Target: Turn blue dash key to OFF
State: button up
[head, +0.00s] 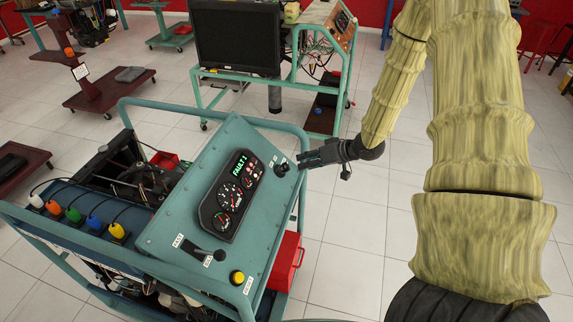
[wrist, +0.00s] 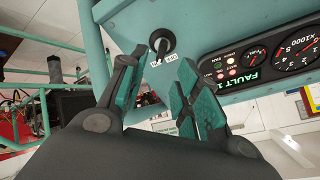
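The blue-green dash (head: 170,215) is a sloped panel on a wheeled engine trainer. Its key switch (head: 282,169) is a small black knob at the dash's upper right corner. In the wrist view the key switch (wrist: 162,42) is a round black knob with two small white labels (wrist: 164,60) beside it; their lettering is too small to read surely. My gripper (head: 302,160) is just right of the key. In the wrist view my gripper (wrist: 157,70) has its fingers apart, with nothing between them, just short of the key. I cannot tell which way the key points.
The gauge cluster (head: 232,193) shows FAULT 1, left of the key. A black lever (head: 207,254) and a yellow button (head: 237,277) sit lower on the dash. A teal tube frame (head: 303,150) runs around the trainer. A monitor (head: 237,38) stands behind; clear floor lies right.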

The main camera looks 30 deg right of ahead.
aim_at(287, 165)
jog(key=shift+p+x, duration=1.3)
jog(key=shift+x, duration=3.8)
jog(key=shift+s+r, duration=0.1)
jog(key=shift+s, duration=0.05)
grip_shut()
